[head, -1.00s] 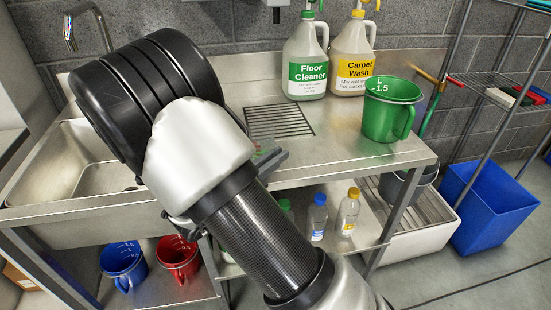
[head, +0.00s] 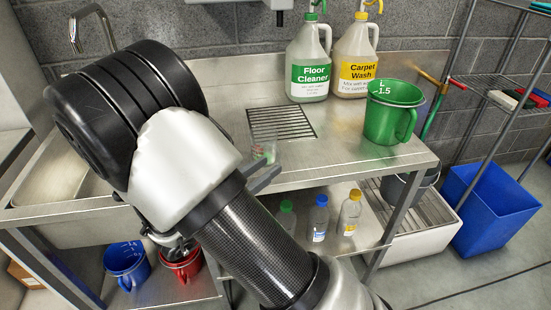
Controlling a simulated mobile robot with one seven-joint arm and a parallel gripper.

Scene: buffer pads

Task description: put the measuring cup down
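A small clear measuring cup (head: 264,152) with red and green marks shows in the head view, just right of my arm. It appears to stand upright on the steel counter (head: 315,165), in front of the drain grate (head: 281,122). My arm covers its left side. One dark finger of my gripper (head: 265,180) sticks out below the cup in the picture. The other finger and the rest of the gripper are hidden behind my arm, so I cannot tell whether the finger touches the cup.
A green 1.5 L jug (head: 390,115) stands at the counter's right end. Floor Cleaner (head: 309,75) and Carpet Wash (head: 354,62) bottles stand at the back. A sink (head: 50,185) is left. Blue (head: 124,262) and red (head: 181,265) jugs and several small bottles sit below.

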